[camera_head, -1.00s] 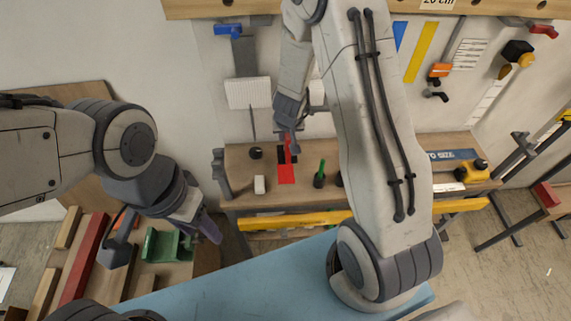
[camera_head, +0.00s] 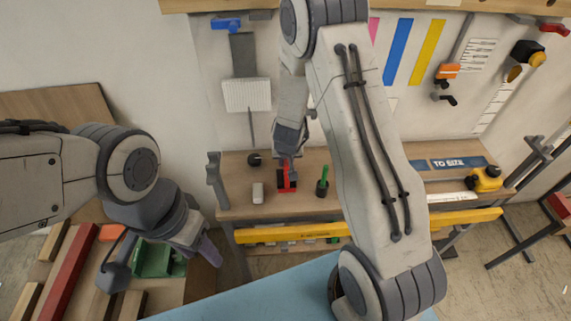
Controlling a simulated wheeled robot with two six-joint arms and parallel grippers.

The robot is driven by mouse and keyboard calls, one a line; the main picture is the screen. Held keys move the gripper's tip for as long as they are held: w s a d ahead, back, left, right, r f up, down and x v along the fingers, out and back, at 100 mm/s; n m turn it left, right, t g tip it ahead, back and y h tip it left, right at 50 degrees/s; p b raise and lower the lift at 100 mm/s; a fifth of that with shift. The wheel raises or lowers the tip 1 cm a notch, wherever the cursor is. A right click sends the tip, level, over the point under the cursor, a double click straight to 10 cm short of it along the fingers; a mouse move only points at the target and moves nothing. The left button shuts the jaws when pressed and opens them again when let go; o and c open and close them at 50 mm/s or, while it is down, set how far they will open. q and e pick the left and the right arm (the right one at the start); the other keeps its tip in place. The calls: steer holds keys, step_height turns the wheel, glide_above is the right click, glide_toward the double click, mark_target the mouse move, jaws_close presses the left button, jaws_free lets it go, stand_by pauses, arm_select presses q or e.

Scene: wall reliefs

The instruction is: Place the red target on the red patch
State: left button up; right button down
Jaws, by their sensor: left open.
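The red target (camera_head: 286,180), a small red piece with dark parts beside it, is on the workbench (camera_head: 232,202) in the middle. The red patch cannot be told apart now; the target and its dark parts cover that area. My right gripper (camera_head: 287,163) points down directly above the target. Its fingers are too small and overlapped to show whether they are apart or holding it. My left gripper (camera_head: 207,248) is open, at lower left beside the green holder, well away from the target.
A white block (camera_head: 257,193) and a dark cup with a green tool (camera_head: 322,182) flank the target. A yellow level (camera_head: 290,232) runs along the bench front. A green holder (camera_head: 155,261) and wooden strips lie at lower left. Tools hang on the wall.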

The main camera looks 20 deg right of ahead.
steer(key=shift+f, duration=0.15)
steer(key=c, duration=0.8)
jaws_free()
